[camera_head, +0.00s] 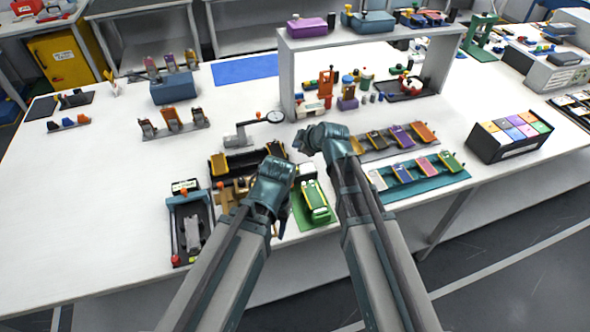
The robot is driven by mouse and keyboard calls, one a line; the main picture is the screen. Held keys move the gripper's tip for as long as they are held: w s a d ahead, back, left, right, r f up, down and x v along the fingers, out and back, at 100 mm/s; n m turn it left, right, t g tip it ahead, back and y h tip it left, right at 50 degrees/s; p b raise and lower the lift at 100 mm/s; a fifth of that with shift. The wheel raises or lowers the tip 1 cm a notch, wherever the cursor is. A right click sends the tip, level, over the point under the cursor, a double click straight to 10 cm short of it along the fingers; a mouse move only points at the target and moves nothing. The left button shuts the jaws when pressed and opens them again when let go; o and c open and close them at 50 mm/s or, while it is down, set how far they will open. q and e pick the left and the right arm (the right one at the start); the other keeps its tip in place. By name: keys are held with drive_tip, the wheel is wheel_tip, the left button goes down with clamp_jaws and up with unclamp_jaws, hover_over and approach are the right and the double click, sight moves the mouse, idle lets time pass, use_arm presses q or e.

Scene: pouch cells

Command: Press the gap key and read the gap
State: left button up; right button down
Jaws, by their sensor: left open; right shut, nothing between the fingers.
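A teal-framed device (187,222) stands at the table's front left. It has a small display (185,186) at its top, a grey block inside, and red and green spots at its front corners; the display's reading is too small to make out. I cannot tell which part is the gap key. My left gripper (277,205) is open, to the right of this device and beside a green mat; its own body hides much of its fingers. My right gripper (300,145) is shut and empty, farther back, pointing left near the shelf's foot. Neither gripper visibly touches the device.
A green mat (298,213) carries a green-and-white item. A dial gauge stand (240,135) is behind my grippers. A teal tray (445,181) of coloured pouch cells lies right; a black box (505,148) is farther right. A white shelf (286,75) stands behind. The table's left front is clear.

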sight(295, 169)
wheel_tip(295, 169, down, 8)
drive_tip(key=b, duration=0.7)
drive_tip(key=shift+b, duration=0.3)
drive_tip(key=shift+f, duration=0.1)
idle(1.3)
drive_tip(key=shift+f+b, duration=0.4)
